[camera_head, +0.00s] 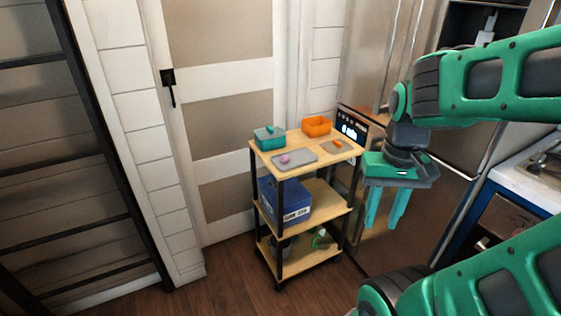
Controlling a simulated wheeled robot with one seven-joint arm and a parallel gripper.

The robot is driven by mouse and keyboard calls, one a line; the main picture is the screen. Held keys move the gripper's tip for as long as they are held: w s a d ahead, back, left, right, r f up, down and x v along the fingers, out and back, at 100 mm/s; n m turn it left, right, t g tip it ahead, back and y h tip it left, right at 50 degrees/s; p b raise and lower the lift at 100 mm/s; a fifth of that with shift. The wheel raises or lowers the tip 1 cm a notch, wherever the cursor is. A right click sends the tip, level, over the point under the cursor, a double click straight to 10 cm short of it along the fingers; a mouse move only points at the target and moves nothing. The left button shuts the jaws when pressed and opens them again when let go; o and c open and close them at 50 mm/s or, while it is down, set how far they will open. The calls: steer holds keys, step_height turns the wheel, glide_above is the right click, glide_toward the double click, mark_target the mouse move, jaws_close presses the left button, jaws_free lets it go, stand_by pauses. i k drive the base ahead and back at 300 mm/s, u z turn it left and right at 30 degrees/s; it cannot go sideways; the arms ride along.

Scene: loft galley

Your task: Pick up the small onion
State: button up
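A small round pink-purple thing (285,158), which looks like the small onion, lies on a grey tray (304,158) on the top shelf of a wooden cart (276,171). It is near the tray's left end. My gripper (385,224) hangs in the picture to the right of the cart, with its teal fingers pointing down. The fingers are apart and nothing shows between them. The gripper is well apart from the pink-purple thing.
A teal box (270,138), an orange bin (317,126) and a small board (340,147) with an orange item share the top shelf. A dark sign (350,129) stands at its right end. A blue crate (285,200) sits on the middle shelf. Floor (222,280) left of the cart is clear.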

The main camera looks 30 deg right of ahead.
mark_target(284, 159)
steer(key=u, duration=0.05)
steer(key=i, duration=0.95)
steer(key=z, duration=1.15)
